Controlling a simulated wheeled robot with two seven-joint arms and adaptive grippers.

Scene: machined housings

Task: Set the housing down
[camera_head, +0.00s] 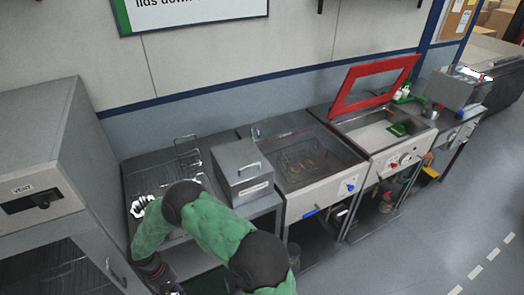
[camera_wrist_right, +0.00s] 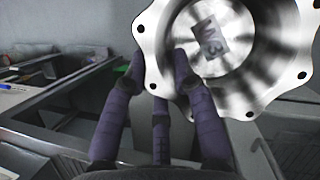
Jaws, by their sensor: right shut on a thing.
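A shiny metal housing (camera_wrist_right: 172,22) with a scalloped, drilled flange and a round bore fills the upper right of the right wrist view. A label reading "W3" (camera_wrist_right: 209,45) shows inside it. The purple fingers of my right gripper (camera_wrist_right: 160,82) are shut on the flange at its lower left edge. In the head view my green-sleeved arm bends over the left end of the bench, and its fingers cannot be made out. A bright scalloped piece (camera_head: 138,207) shows beside that arm, partly hidden; I cannot tell whether it is the same housing. My left gripper is not in view.
A wire rack (camera_head: 188,152) stands on the left bench. To its right are a lidded grey box (camera_head: 243,172), an open tank (camera_head: 305,160) and a tank with a raised red-framed lid (camera_head: 372,85). A vented grey cabinet (camera_head: 45,150) stands at left. The floor at right is clear.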

